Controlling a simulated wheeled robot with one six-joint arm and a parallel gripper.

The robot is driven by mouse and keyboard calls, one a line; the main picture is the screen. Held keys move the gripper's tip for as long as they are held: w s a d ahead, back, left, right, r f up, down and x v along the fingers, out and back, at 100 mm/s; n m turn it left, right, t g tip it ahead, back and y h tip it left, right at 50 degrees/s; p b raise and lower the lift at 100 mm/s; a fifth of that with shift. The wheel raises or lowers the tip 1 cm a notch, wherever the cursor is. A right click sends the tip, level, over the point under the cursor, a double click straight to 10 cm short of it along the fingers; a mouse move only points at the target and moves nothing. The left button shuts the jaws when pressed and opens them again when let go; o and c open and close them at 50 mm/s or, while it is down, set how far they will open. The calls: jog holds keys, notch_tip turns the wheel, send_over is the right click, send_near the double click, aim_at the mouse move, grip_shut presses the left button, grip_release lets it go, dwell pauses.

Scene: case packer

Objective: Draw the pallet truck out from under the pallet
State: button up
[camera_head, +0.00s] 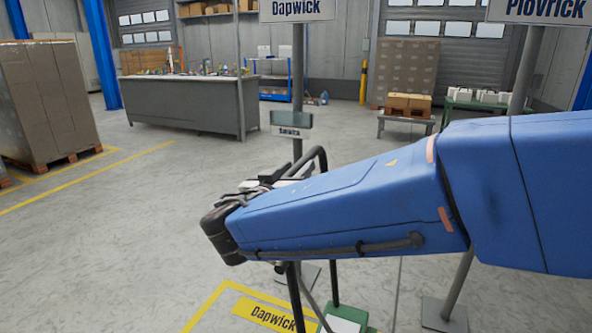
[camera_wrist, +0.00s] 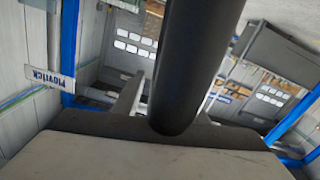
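A black looped handle (camera_head: 320,155) rises behind my blue arm in the head view. Dark uprights (camera_head: 335,284) show below the arm, near a green base (camera_head: 350,318) at the bottom edge. These may be parts of the pallet truck, but my arm hides how they join, and no forks show. A wooden pallet (camera_head: 70,158) under a tall carton stack stands at the left; I see no truck under it. My gripper's fingers are hidden behind my arm in the head view. In the wrist view a thick dark bar (camera_wrist: 180,65) crosses the middle; I cannot tell whether it is gripped.
A yellow-lined floor bay labelled Dapwick (camera_head: 262,313) lies at the bottom. Sign posts (camera_head: 298,90) stand behind my arm and at the right (camera_head: 527,70). A grey workbench (camera_head: 195,105) and a small table (camera_head: 405,123) stand farther back. Open floor (camera_head: 120,225) lies to the left.

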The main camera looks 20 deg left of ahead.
grip_shut()
jog(key=shift+a, duration=0.1)
